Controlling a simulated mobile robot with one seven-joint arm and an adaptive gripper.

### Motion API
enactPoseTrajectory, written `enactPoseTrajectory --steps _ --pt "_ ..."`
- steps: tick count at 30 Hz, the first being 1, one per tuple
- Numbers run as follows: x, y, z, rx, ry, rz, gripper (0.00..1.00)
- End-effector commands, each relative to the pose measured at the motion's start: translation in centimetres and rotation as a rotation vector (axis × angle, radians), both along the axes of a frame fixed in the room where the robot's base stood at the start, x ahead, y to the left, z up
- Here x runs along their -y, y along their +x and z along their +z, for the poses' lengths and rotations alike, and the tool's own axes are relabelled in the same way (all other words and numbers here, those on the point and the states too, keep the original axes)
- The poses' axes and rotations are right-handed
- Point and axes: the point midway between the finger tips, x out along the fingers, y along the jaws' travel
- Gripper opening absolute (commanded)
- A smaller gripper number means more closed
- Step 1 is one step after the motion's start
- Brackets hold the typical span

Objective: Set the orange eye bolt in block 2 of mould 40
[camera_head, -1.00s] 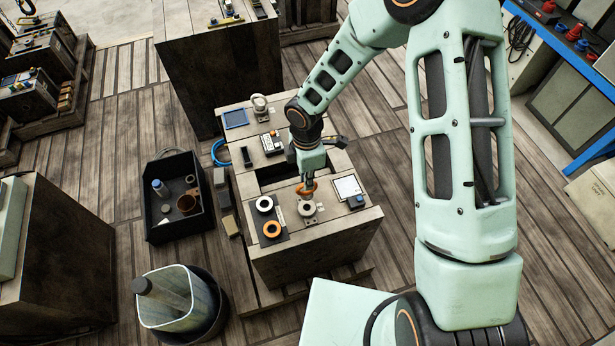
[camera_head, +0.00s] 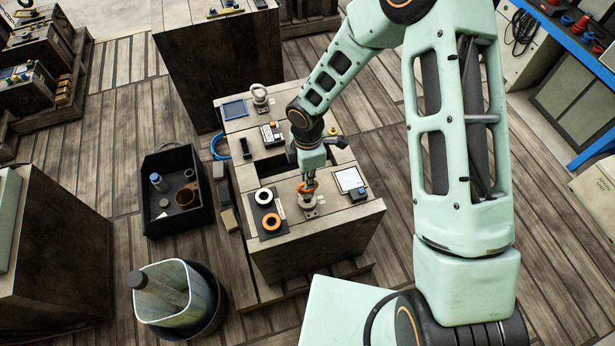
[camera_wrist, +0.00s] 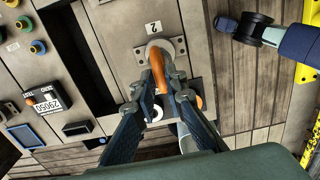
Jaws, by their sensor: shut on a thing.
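My gripper (camera_head: 308,179) is shut on the orange eye bolt (camera_wrist: 158,68), with one finger on each side of it. The bolt's orange ring also shows in the head view (camera_head: 307,188). It is over the round grey seat of block 2 (camera_wrist: 155,50), a bolted plate with a label "2" beside it. The block shows in the head view too (camera_head: 309,206), just below the ring. The bolt's lower end is hidden, and I cannot tell whether it is in the hole. I see no number 40.
A dark pad beside the block carries a white ring (camera_head: 264,196) and another orange ring (camera_head: 271,222). A white plate (camera_head: 349,179) and a small blue-topped part (camera_head: 361,193) lie to the right. A black bin (camera_head: 151,218) stands on the floor at left.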

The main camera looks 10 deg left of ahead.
Motion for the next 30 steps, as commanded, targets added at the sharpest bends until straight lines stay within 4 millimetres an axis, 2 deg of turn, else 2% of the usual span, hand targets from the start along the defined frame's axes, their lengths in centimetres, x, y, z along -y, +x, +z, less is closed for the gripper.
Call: enactPoseTrajectory --steps 30 --pt "0.02 0.01 -0.77 0.001 0.001 0.0 0.0"
